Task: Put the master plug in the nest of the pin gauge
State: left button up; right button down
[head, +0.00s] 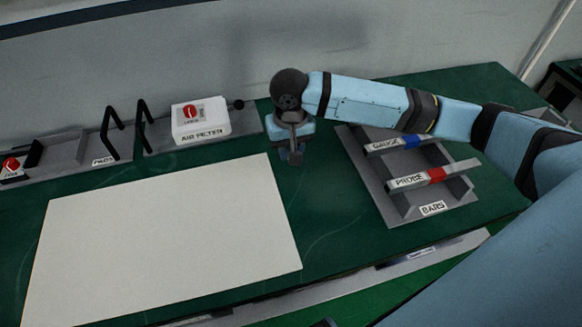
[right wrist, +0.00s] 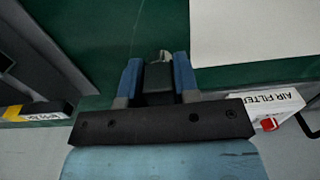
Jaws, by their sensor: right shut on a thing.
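My right gripper (head: 292,155) hangs over the green bench between the air filter and the bars rack. In the right wrist view my right gripper (right wrist: 158,85) has its two blue-grey fingers shut on a dark block (right wrist: 157,78) with a small pale grey tip. I cannot tell whether this is the master plug. In the head view the held thing is too small and dark to make out. I cannot pick out a pin gauge or its nest in either view. My left gripper is not in view.
A large white sheet (head: 165,245) covers the bench's left and middle. A white air filter box (head: 200,122) and black handles (head: 143,125) stand along the back. The bars rack (head: 400,212), holding a blue-marked gauge bar (head: 397,144) and red-marked probe bar (head: 436,175), is to the right.

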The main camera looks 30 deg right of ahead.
aim_at(290, 176)
jog(key=shift+f, duration=3.55)
jog(key=c, duration=0.9)
grip_release()
jog(key=shift+f, duration=0.15)
jog(key=shift+o, duration=0.2)
